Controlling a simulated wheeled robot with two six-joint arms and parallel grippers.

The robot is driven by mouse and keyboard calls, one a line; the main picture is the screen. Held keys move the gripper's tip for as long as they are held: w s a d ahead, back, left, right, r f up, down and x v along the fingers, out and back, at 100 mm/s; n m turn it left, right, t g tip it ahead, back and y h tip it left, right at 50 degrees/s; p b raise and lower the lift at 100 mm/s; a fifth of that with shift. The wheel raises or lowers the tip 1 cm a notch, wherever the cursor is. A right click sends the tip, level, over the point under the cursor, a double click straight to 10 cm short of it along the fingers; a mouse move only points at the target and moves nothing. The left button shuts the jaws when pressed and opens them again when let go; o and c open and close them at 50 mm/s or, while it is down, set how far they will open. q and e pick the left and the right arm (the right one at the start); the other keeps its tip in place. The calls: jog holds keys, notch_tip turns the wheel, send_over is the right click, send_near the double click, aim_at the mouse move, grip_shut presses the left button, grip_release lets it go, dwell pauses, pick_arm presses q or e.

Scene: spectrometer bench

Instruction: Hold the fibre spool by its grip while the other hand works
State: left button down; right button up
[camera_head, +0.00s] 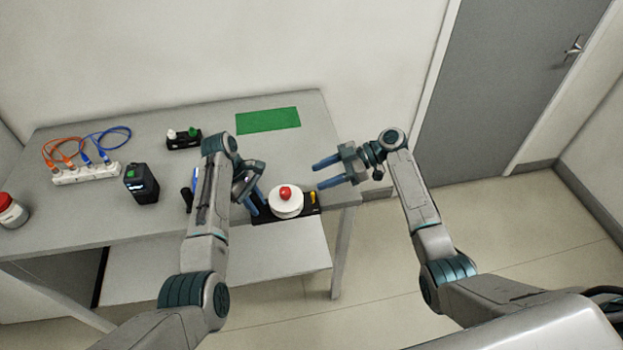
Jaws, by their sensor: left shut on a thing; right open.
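The fibre spool, as I take it, is a white disc (286,207) with a red knob (285,192) on a black base (264,216) at the table's front right edge. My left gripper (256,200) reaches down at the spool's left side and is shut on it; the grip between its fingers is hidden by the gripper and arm. My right gripper (322,173) is open and empty, with its two blue fingers pointing left, up and to the right of the spool in the picture.
A small yellow piece (313,197) is at the base's right end. A green mat (268,121) lies at the back. To the left are a black box (141,184), a power strip (86,174) with orange and blue cables, a black holder (184,143) and a red-lidded jar (10,211).

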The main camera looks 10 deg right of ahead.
dwell(0.4)
pick_arm(q)
jog(key=c, duration=1.1)
grip_release()
jog(key=shift+r, duration=0.1)
